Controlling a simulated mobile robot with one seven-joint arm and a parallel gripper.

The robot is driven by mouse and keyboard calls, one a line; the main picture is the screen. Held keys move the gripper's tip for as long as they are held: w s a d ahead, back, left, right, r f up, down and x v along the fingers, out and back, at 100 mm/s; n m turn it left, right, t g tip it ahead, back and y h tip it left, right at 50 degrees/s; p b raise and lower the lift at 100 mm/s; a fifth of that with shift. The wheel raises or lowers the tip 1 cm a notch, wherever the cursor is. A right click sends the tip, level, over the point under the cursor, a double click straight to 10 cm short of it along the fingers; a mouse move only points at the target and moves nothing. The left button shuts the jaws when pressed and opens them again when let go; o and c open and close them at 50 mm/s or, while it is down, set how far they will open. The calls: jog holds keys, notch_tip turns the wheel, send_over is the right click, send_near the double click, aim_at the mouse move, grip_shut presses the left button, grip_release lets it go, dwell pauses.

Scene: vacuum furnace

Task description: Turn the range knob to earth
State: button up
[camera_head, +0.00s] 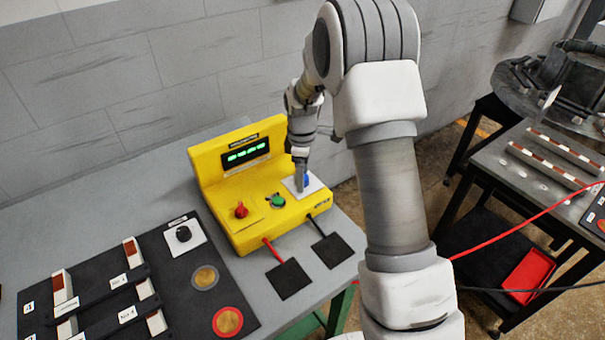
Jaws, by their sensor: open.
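A yellow tester (222,195) with a lit green display (246,154) stands on the grey bench. A blue knob (306,179) sits on a white plate (314,188) at the right of its sloped top. This may be the range knob, but its markings are too small to read. My gripper (302,184) points down at the blue knob and partly hides it. It is open, and I cannot tell whether its fingers touch the knob. A green button (278,200) and a red control (241,210) sit to the left on the same tester.
A black board (190,306) at the left holds a black knob (183,233) on a white plate, round pads and labelled blocks. Red and black leads run from the tester to two black pads (289,279). A second table (510,176) stands right, with a red cable crossing it.

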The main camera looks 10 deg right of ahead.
grip_shut()
jog(key=shift+m, duration=0.3)
jog(key=m, duration=0.6)
jog(key=shift+b, duration=0.4)
jog(key=m, duration=0.4)
jog(key=shift+w, duration=0.1)
jog(key=shift+m+g, duration=0.3)
jog(key=shift+m, duration=1.4)
grip_release()
